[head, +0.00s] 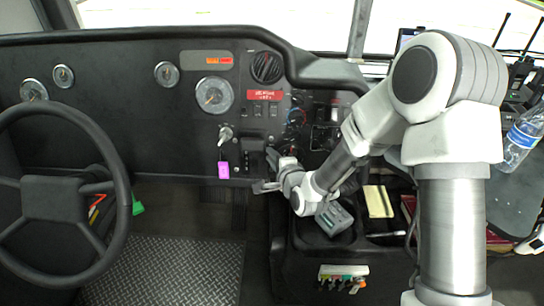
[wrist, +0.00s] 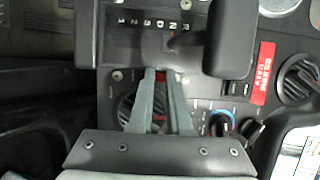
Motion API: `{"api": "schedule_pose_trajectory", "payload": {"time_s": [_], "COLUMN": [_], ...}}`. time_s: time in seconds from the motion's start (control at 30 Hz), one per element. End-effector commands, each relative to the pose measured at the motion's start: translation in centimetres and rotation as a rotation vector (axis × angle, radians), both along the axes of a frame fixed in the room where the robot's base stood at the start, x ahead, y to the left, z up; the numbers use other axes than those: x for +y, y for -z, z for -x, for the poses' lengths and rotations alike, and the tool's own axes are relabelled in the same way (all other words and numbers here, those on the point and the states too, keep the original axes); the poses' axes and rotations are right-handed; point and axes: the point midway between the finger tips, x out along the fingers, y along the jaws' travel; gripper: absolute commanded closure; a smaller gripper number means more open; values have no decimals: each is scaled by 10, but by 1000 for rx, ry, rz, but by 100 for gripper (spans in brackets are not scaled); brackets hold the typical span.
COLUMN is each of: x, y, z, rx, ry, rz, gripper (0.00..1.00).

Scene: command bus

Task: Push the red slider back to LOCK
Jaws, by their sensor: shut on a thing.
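My gripper (wrist: 160,76) is shut on a small red piece, the red slider (wrist: 160,80), just below the shift selector panel in the wrist view. Only slivers of red show between the two grey fingers, so most of the slider is hidden. I cannot read a LOCK mark. In the head view my gripper (head: 262,187) reaches to the lower dashboard beside the selector, and the slider is hidden there.
The shift lever's black knob (wrist: 231,38) stands close to the right of my fingers. A rotary knob (wrist: 127,110) is just left of them. A key with a pink tag (head: 224,170) hangs left of my gripper. The steering wheel (head: 120,190) is farther left.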

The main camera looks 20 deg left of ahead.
Motion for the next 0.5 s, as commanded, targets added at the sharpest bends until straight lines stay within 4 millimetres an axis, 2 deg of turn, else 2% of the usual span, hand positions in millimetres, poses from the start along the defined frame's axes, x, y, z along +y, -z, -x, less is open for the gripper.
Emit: {"api": "schedule_pose_trajectory", "payload": {"time_s": [0.27,0.5], "x": [0,-2], "y": [1,21], "z": [0,5], "rx": [0,2], "ry": [0,1], "rz": [0,1], "gripper": [100,100]}}
